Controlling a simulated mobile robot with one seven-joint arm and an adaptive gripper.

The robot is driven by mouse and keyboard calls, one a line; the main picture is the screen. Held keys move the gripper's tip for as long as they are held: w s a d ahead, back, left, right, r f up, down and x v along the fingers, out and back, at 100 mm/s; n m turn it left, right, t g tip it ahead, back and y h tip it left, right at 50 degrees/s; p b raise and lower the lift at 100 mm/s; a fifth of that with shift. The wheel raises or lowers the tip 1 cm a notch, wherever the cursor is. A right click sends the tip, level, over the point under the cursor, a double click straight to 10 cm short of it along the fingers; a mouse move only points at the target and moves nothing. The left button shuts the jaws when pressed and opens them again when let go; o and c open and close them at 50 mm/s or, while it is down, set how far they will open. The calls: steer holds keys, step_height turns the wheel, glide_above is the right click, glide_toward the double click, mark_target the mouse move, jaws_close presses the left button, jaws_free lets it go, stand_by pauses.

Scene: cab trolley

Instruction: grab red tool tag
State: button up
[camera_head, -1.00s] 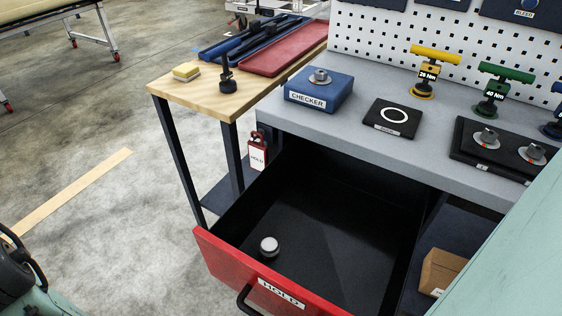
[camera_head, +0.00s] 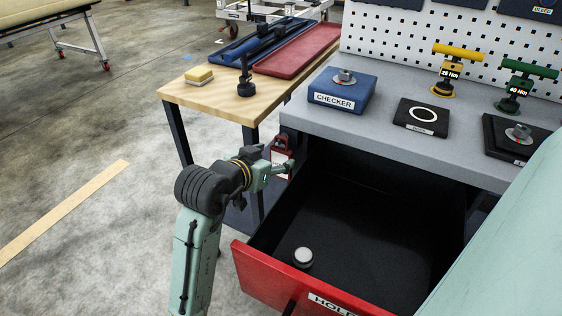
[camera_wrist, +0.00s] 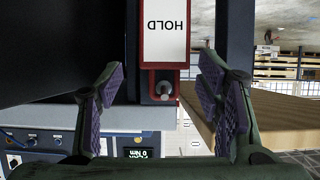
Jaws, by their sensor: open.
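The red tool tag (camera_head: 281,148), with a white HOLD label, hangs on a peg at the left end of the grey bench, beside the open drawer. In the wrist view the tag (camera_wrist: 165,68) appears upside down, its red end and the peg showing between the finger lines. My gripper (camera_head: 281,168) is at the tag and partly covers it in the head view. In the wrist view my gripper (camera_wrist: 160,88) is open, one finger on each side of the tag, with gaps on both sides. No contact shows.
The open red-fronted drawer (camera_head: 300,290) stands just right of my gripper, with a round grey-topped knob (camera_head: 303,256) inside. A wooden side table (camera_head: 215,100) is behind and left. The blue checker box (camera_head: 342,92) sits on the bench (camera_head: 390,130) above.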

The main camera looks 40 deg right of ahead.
mark_target(280, 154)
steer(key=p+x, duration=0.1)
steer(key=x, duration=0.5)
steer(key=shift+w+f, duration=0.1)
steer(key=shift+w, duration=0.2)
steer(key=c, duration=0.9)
steer(key=shift+c, duration=0.2)
